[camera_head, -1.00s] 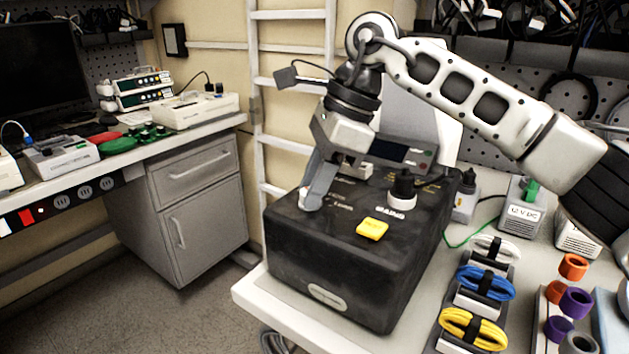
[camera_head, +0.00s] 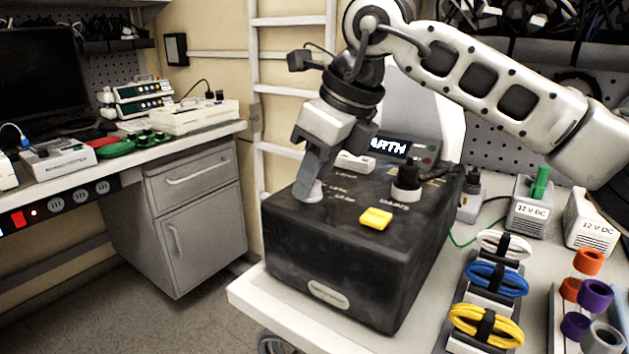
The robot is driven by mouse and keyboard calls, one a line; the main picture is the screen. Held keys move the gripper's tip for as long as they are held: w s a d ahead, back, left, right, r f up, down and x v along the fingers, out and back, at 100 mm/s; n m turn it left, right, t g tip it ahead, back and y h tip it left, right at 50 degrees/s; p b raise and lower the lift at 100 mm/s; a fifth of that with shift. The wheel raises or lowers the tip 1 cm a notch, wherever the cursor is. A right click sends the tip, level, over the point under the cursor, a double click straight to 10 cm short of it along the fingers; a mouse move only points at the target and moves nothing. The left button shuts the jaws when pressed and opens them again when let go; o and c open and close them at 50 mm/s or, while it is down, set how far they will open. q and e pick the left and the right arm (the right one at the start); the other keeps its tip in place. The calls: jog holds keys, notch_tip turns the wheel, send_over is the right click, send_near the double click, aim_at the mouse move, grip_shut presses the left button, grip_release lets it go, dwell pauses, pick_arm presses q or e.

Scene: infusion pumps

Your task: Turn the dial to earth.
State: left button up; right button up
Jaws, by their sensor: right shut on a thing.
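The tester (camera_head: 335,255) is a black box on the white bench, with a raised back panel. Its small display (camera_head: 389,146) is lit and reads "ARTH", with the left end hidden behind my gripper. My right gripper (camera_head: 309,187) points down at the left of the top face and is shut on the dial (camera_head: 308,194), a pale grey knob. Only the dial's lower part shows, and its pointer and some labels around it are hidden. My left gripper is not in view.
A yellow button (camera_head: 376,218) and a black knob (camera_head: 407,181) on a white base sit right of the dial. Cable bundles (camera_head: 497,281), 12 V DC boxes (camera_head: 529,208) and coloured rings (camera_head: 594,295) stand on the right. The floor at left is clear.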

jog(key=shift+m+t, duration=0.3)
jog(key=shift+m, duration=0.3)
jog(key=o, duration=1)
jog(key=shift+c, duration=0.2)
jog(key=shift+r, duration=0.1)
jog(key=p+v, duration=0.1)
jog(key=v, duration=1.4)
jog(key=shift+r, duration=0.45)
jog(key=shift+s, duration=0.1)
